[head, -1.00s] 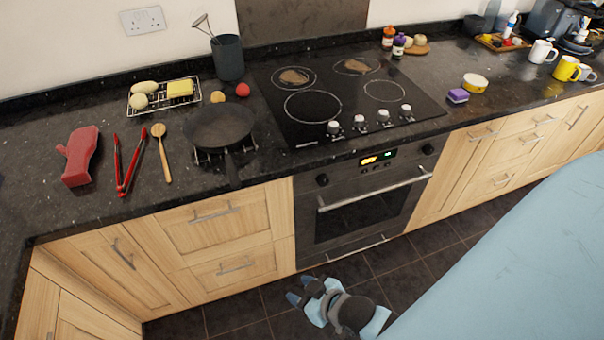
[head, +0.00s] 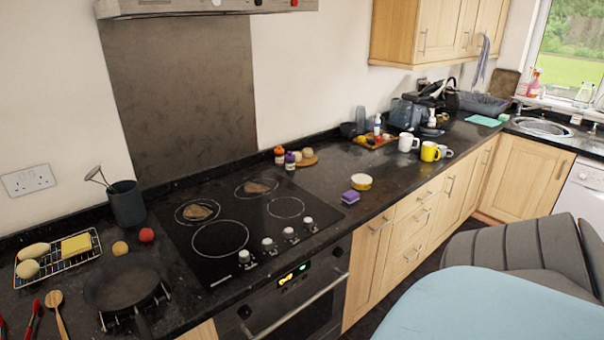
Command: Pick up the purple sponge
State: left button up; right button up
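The purple sponge (head: 350,197) lies on the dark granite counter (head: 385,187), just right of the black hob (head: 240,222) and near the counter's front edge. It is a small block with a purple top. A round yellow and white item (head: 361,181) sits just behind it, to the right. Neither of my grippers shows in the head view now, so I see nothing of their fingers.
Spice jars (head: 284,156) stand behind the hob. A yellow mug (head: 430,151) and a white mug (head: 407,142) are farther right. A black pan (head: 120,288) sits left of the hob. A light blue table (head: 480,305) and grey chair (head: 510,243) fill the lower right.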

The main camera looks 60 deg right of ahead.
aim_at(350, 196)
jog(key=z, duration=2.1)
